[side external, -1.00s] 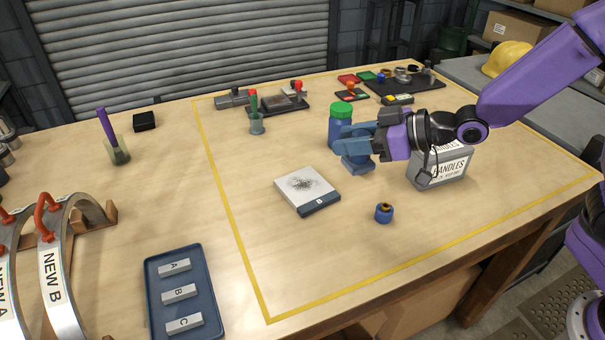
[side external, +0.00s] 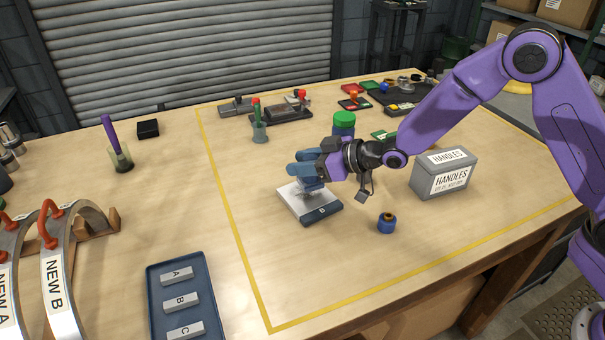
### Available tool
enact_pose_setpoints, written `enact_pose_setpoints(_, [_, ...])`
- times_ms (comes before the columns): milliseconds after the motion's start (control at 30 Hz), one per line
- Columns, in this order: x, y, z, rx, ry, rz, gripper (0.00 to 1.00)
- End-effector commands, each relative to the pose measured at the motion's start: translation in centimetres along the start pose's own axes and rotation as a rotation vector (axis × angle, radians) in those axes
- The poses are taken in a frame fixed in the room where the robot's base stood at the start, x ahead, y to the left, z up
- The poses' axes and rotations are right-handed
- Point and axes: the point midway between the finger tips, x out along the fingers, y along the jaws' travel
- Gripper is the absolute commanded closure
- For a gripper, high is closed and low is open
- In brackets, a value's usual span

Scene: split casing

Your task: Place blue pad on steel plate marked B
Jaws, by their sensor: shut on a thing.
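The plate marked B (side external: 322,213) lies flat on the bench, with a pale top and a dark blue front edge bearing the letter. Dark marks that showed on its top are now mostly covered. My gripper (side external: 305,168) is over the plate with its blue fingers pointing left. It is shut on the blue pad (side external: 313,184), which shows just under the fingers over the plate's top. The fingers partly hide the pad, and I cannot tell whether it touches the plate.
A green-capped blue jar (side external: 344,124) stands behind my gripper. A small blue cylinder (side external: 387,223) and a grey HANDLES box (side external: 443,174) are to the right. A blue tray (side external: 160,285) with lettered blocks is at front left. The bench between tray and plate is clear.

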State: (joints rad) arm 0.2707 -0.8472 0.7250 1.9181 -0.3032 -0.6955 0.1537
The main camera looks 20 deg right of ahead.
Motion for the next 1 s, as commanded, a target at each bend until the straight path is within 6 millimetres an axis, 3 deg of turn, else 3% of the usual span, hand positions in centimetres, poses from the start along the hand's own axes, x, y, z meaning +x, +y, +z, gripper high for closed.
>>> enact_pose_setpoints(233, [1.4,0.1,2.7,0.001,-0.003,-0.001,0.90])
enact_pose_setpoints(700, [1.7,0.1,3.4,0.000,-0.001,0.000,0.90])
enact_pose_setpoints(733, [1.7,0.1,3.4,0.000,-0.002,0.000,0.56])
enact_pose_setpoints(800, [1.7,0.1,3.4,0.000,-0.001,0.000,0.34])
enact_pose_setpoints(1000, [1.7,0.1,3.4,0.000,-0.001,0.000,0.34])
